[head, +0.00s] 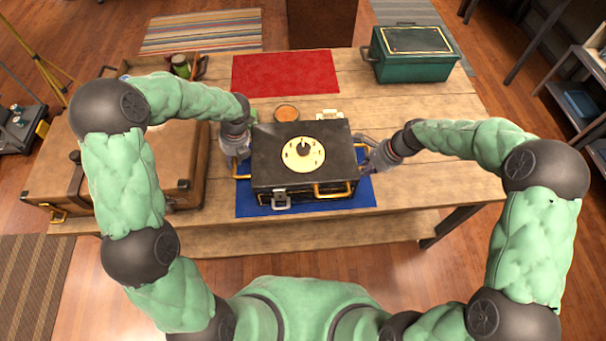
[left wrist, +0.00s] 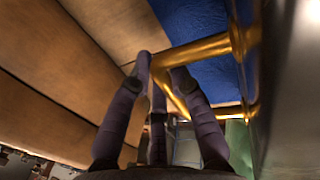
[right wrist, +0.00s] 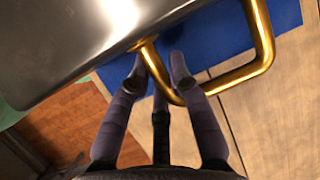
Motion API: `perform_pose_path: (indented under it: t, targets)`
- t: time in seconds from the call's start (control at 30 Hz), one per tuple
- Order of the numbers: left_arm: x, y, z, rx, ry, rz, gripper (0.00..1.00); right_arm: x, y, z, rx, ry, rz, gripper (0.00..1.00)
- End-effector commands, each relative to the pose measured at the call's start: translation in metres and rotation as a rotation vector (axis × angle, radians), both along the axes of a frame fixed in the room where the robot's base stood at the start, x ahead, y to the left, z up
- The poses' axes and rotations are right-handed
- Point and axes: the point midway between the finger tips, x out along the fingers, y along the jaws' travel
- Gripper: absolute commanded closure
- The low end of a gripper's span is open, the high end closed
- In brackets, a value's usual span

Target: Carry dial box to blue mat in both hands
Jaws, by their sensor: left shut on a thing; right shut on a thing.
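The dial box (head: 265,165) is dark with a cream round dial on its lid and brass handles. It is over the blue mat (head: 245,205), whose edges show around it; I cannot tell whether it touches the mat. My left gripper (head: 238,155) is at the box's left side, shut on a brass side handle (left wrist: 205,48). My right gripper (head: 368,158) is at the right side, shut on the other brass handle (right wrist: 237,76). The blue mat also shows beneath the handles in the left wrist view (left wrist: 195,20) and the right wrist view (right wrist: 210,35).
A red mat (head: 285,73) lies behind on the wooden table (head: 420,190). A green chest (head: 415,65) stands at back right. A brown case (head: 60,170) takes up the left side. A small orange dish (head: 287,113) sits just behind the box. The table right of my right gripper is clear.

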Motion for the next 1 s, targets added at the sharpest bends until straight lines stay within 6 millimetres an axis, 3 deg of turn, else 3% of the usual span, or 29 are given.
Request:
perform_pose_path:
  t: [0.07, 0.1, 0.17, 0.6, 1.0]
  targets:
    - [0.001, 0.002, -0.003, 0.002, -0.005, 0.004, 1.00, 0.001, -0.001, -0.003, -0.001, -0.004, -0.002, 1.00]
    - [0.001, 0.001, -0.002, 0.001, -0.002, 0.004, 0.68, 0.000, -0.001, -0.002, -0.001, -0.001, -0.001, 0.68]
    - [0.001, 0.001, -0.001, 0.001, -0.001, 0.003, 0.56, 0.000, -0.001, -0.002, -0.001, -0.001, -0.001, 0.56]
    - [0.001, 0.000, 0.002, 0.000, -0.002, 0.001, 0.56, 0.000, 0.000, -0.002, 0.000, 0.000, 0.000, 0.56]
    - [0.003, -0.012, 0.054, 0.001, -0.005, 0.001, 0.56, 0.000, 0.000, -0.002, 0.000, 0.000, 0.000, 0.56]
